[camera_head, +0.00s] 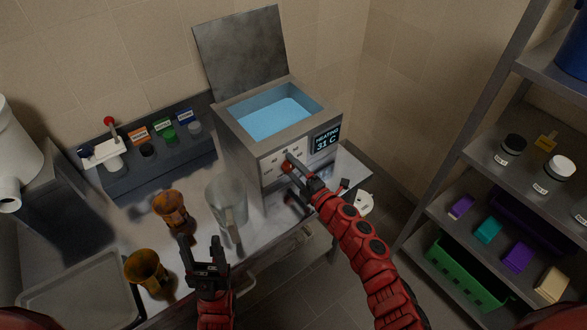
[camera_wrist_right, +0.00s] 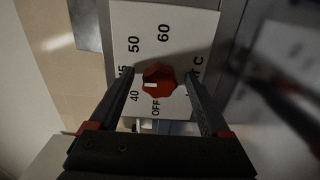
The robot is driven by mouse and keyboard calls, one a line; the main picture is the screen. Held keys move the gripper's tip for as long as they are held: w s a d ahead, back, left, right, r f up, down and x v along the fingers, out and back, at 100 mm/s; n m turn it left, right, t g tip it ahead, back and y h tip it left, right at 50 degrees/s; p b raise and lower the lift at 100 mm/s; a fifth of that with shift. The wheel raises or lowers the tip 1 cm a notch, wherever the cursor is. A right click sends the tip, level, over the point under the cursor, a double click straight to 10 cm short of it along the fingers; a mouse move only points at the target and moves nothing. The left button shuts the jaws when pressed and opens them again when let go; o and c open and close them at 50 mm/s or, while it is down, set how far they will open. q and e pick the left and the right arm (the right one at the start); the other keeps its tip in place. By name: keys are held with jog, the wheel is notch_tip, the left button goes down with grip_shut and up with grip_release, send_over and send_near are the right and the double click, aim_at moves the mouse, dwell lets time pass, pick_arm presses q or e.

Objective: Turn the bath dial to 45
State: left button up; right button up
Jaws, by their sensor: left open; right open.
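The water bath (camera_head: 265,140) stands on the bench with its lid up, and its display (camera_head: 326,141) reads HEATING 31 C. The red bath dial (camera_wrist_right: 158,82) is on the front plate, with OFF, 40, 50 and 60 around it; the 45 mark is partly hidden by a finger. Its white mark points left in the right wrist view, towards the 40 and 45 side; I cannot tell exactly which. My right gripper (camera_wrist_right: 163,98) is open, its fingers on either side of the dial; contact is unclear. My left gripper (camera_head: 207,262) is open and empty over the bench front.
A clear glass vessel (camera_head: 226,205) and two amber vessels, one behind (camera_head: 171,207) and one in front (camera_head: 147,270), stand on the bench left of the bath. A rack (camera_head: 160,160) with coloured labels is behind. Shelves (camera_head: 500,200) stand at right.

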jog(key=b+v, duration=0.3)
jog(key=v, duration=1.4)
jog(key=shift+s, duration=0.15)
jog(key=shift+d, duration=0.1)
